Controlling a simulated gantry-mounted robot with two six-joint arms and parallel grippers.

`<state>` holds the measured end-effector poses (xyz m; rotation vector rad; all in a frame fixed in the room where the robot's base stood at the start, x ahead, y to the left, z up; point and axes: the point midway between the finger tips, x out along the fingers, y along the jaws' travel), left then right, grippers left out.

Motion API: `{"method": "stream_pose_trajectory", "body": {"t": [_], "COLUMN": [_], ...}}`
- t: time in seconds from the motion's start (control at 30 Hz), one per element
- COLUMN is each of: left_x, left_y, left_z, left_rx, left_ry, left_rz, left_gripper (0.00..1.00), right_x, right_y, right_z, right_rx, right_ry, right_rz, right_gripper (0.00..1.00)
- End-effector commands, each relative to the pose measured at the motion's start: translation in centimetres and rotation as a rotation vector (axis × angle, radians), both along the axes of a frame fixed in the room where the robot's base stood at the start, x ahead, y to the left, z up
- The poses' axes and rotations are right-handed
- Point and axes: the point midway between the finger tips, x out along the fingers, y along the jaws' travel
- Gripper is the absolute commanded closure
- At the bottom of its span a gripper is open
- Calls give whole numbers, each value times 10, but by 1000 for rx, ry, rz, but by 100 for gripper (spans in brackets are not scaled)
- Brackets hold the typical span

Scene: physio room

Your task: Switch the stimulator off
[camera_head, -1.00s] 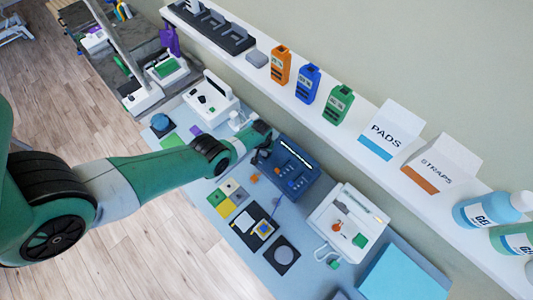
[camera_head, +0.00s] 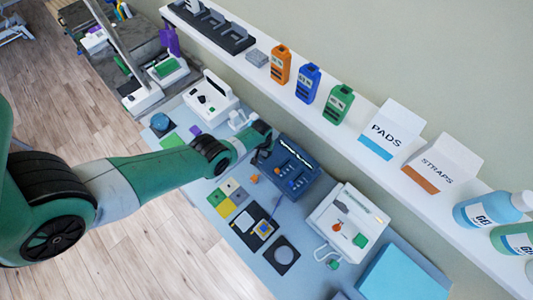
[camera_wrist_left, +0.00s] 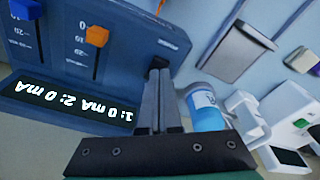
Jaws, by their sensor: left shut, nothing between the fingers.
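The stimulator is a dark blue box (camera_head: 291,166) on the blue table. In the left wrist view its face shows slider scales with a blue knob (camera_wrist_left: 25,8) and an orange knob (camera_wrist_left: 97,36). Its lit display (camera_wrist_left: 68,107) appears upside down and reads 0 mA for channels 1 and 2. My left gripper (camera_wrist_left: 158,68) is shut and empty, its fingertips at the stimulator's edge by a small, unreadable label (camera_wrist_left: 168,44). The fingertips cover what lies beneath them; I cannot tell whether they touch it. My right gripper is not in view.
A white device (camera_head: 346,222) stands right of the stimulator, another (camera_head: 210,98) to its left. Coloured pads (camera_head: 226,207) lie in front. Behind, a wall shelf (camera_head: 300,105) holds handheld units, boxes and bottles. A blue-labelled bottle (camera_wrist_left: 207,108) stands close beside my left fingers.

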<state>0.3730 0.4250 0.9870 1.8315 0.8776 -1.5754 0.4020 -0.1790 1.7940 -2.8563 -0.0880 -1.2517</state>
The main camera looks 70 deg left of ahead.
Motion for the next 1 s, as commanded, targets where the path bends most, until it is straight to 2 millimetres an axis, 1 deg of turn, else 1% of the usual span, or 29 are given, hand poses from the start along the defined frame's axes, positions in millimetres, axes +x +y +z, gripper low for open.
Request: {"method": "stream_pose_trajectory", "body": {"t": [1.0], "left_x": [0], "left_y": [0], "left_z": [-16], "left_rx": [0], "left_ry": [0], "left_rz": [0], "left_gripper": [100], "right_x": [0], "right_y": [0], "right_z": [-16], "right_rx": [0], "right_ry": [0], "right_rz": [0], "right_gripper": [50]}}
